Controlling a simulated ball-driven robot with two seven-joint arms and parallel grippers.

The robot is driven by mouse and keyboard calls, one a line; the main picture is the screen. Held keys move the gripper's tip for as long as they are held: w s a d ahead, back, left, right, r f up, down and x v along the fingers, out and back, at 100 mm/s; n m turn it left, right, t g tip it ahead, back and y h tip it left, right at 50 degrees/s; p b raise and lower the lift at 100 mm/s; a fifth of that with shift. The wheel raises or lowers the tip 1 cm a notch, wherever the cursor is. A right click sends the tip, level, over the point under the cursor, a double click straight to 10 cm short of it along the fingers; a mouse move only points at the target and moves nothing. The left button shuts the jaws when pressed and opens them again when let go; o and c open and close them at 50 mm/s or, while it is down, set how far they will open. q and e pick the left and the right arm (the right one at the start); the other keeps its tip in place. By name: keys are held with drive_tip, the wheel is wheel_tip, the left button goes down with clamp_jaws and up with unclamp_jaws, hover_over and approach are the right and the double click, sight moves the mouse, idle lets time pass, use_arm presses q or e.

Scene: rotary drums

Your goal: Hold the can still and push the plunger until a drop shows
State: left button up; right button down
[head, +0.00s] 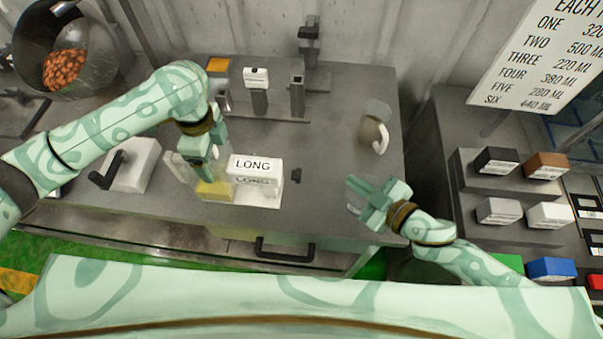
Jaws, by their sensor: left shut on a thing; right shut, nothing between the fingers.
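A white block labelled LONG (256,168) stands on the grey bench top. A small dark knob (296,176), possibly the plunger, shows just off its right end. A clear, yellowish body (214,190), which looks like the can, sits against the block's left end. My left gripper (204,172) comes down from above and is shut on this yellowish body; its fingers hide part of it. My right gripper (353,195) is shut and empty, to the right of the knob and apart from it, its fingers pointing left. I cannot see any drop.
A jug with a white handle (374,135) stands behind my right gripper. A grey stand with several posts (262,112) is at the back. A white box with a black handle (135,166) is at the left. Coloured blocks sit on the right-hand bench (450,115).

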drive_tip(key=a, duration=0.8)
drive_tip(key=shift+w, duration=0.2)
drive_tip(key=shift+a, duration=0.2)
idle(1.6)
drive_tip(key=shift+a, duration=0.3)
drive_tip(key=shift+a, duration=1.2)
idle(1.1)
drive_tip(key=shift+d, duration=1.6)
drive_tip(key=shift+s+d, duration=0.1)
drive_tip(key=shift+d, duration=2.4)
